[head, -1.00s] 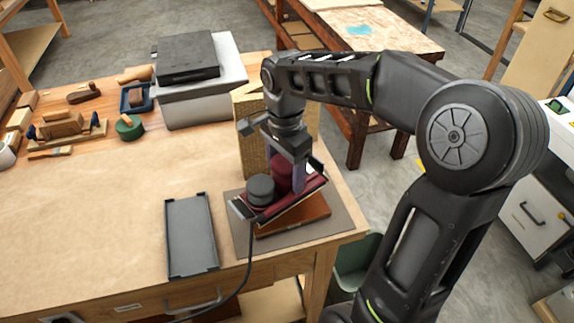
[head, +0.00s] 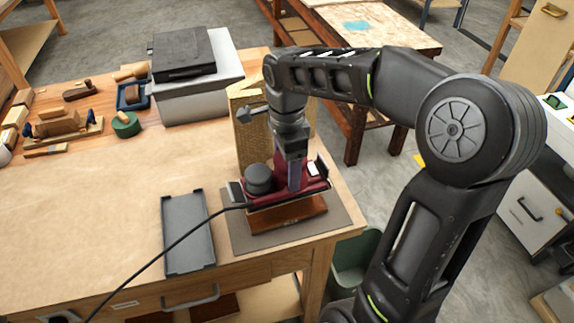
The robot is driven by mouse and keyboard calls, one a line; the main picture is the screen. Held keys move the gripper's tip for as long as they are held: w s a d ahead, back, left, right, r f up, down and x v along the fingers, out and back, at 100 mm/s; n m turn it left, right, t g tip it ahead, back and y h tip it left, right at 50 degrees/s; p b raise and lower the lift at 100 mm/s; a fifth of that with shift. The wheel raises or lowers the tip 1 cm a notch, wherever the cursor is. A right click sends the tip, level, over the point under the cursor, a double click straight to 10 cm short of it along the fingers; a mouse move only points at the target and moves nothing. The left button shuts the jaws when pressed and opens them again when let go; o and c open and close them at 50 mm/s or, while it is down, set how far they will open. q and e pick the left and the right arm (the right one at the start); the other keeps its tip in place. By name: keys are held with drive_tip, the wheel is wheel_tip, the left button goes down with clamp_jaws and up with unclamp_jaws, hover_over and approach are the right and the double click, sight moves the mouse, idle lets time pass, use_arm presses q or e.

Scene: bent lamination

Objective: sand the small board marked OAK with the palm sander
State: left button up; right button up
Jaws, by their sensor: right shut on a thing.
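The palm sander (head: 270,199) is dark red with a round dark grey knob and a black cord. My right gripper (head: 294,183) is shut on it from above. The sander lies nearly level over a reddish-brown board (head: 288,220), lined up with its length. The board rests on a grey mat (head: 243,239) near the table's right corner. The sander hides much of the board's top; I cannot read a mark on it, nor tell whether the sander touches it. My left gripper is not in view.
A shallow grey tray (head: 188,245) lies left of the mat, with the cord crossing it. A tan box (head: 246,130) stands close behind the sander. A light grey bin with a dark lid (head: 183,57) and hand tools (head: 62,128) sit farther back.

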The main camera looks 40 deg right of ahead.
sight(282, 188)
drive_tip(key=shift+w+f+b, duration=0.1)
drive_tip(key=shift+f+b, duration=2.1)
drive_tip(key=shift+f, duration=0.8)
drive_tip(key=shift+f, duration=0.3)
drive_tip(key=shift+d+b, duration=0.2)
drive_tip(key=shift+b, duration=0.1)
drive_tip(key=shift+s+d, duration=0.3)
drive_tip(key=shift+f, duration=0.1)
drive_tip(key=shift+a, duration=0.3)
drive_tip(key=shift+w+a, duration=0.2)
drive_tip(key=shift+a, duration=0.3)
drive_tip(key=shift+w+a, duration=0.1)
drive_tip(key=shift+a, duration=0.25)
drive_tip(key=shift+d, duration=0.35)
